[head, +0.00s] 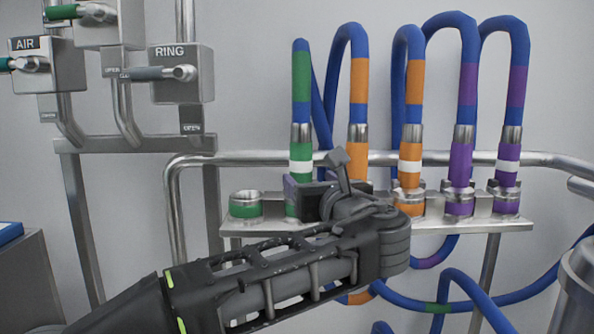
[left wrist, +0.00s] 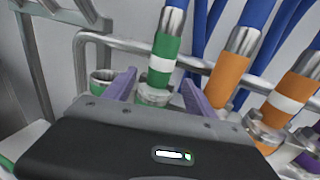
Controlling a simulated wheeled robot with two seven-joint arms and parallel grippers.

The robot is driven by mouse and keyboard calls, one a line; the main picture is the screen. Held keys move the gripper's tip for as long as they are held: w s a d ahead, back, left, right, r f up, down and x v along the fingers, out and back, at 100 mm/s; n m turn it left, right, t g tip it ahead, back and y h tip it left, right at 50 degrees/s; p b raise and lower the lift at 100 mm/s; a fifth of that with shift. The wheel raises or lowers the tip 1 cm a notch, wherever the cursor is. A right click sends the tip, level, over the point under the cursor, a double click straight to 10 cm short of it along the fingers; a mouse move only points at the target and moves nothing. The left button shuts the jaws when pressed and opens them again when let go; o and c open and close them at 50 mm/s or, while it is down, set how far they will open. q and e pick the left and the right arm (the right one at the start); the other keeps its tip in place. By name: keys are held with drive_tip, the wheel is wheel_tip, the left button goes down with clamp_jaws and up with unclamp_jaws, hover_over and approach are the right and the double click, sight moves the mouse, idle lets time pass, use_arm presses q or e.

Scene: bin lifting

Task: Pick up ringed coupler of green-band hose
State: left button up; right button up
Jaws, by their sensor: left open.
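The green-band hose (head: 301,75) hangs down to a green coupler with a white ring (head: 301,166), standing on the metal rack. In the left wrist view the ringed green coupler (left wrist: 160,64) is between the two purple fingers, just beyond their tips, with its base on a metal fitting. My left gripper (head: 316,183) is open, and reaches in from the front; its body hides the coupler's lower part in the head view. Its fingers also show in the left wrist view (left wrist: 158,86). I cannot tell whether they touch the coupler. My right gripper is not in view.
An empty green socket (head: 246,208) is left of the ringed green coupler. Orange couplers (head: 358,159) and purple couplers (head: 460,164) stand to the right on the rack shelf (head: 480,225). A horizontal pipe (head: 240,159) runs behind. Valve boxes (head: 182,73) are at upper left.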

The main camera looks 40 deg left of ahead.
sight(304, 175)
use_arm(q)
drive_tip(key=shift+s+d+r, duration=0.1)
drive_tip(key=shift+s+d, duration=0.1)
drive_tip(key=shift+d, duration=0.05)
drive_tip(key=shift+p+x, duration=0.3)
drive_tip(key=shift+x, duration=1.15)
drive_tip(key=shift+w+a+p, duration=0.35)
drive_tip(key=shift+a+p, duration=0.05)
drive_tip(key=p+x, duration=0.1)
drive_tip(key=x, duration=0.2)
drive_tip(key=shift+w+a, duration=0.2)
drive_tip(key=shift+a, duration=0.05)
drive_tip(key=shift+w+a, duration=0.2)
clamp_jaws()
